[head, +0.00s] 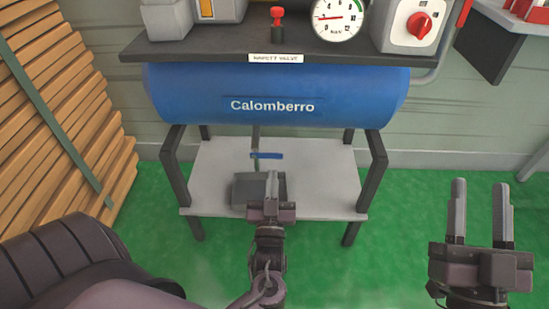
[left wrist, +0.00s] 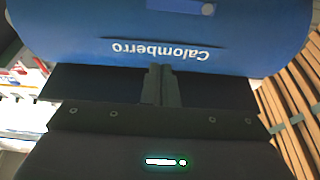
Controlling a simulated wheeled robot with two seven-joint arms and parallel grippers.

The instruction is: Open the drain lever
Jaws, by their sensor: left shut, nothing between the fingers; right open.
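The drain lever (head: 266,155) is a short blue bar on a thin grey pipe under the blue tank (head: 272,92). It lies roughly level, extending to the right from the pipe in the head view. In the left wrist view the lever (left wrist: 180,8) shows at the top edge, with a round grey pivot at its right end. My left gripper (head: 272,176) is shut and empty, its fingertips just below the lever in the head view. I cannot tell whether they touch it. My right gripper (head: 480,185) is open and empty at the far right.
A grey box (head: 246,189) sits on the light shelf (head: 325,180) under the tank, partly behind my left gripper. Dark legs flank the shelf. A dark top shelf (head: 340,52) holds a gauge, red valve and red switch. Stacked planks (head: 60,100) stand left. Green floor is clear at right.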

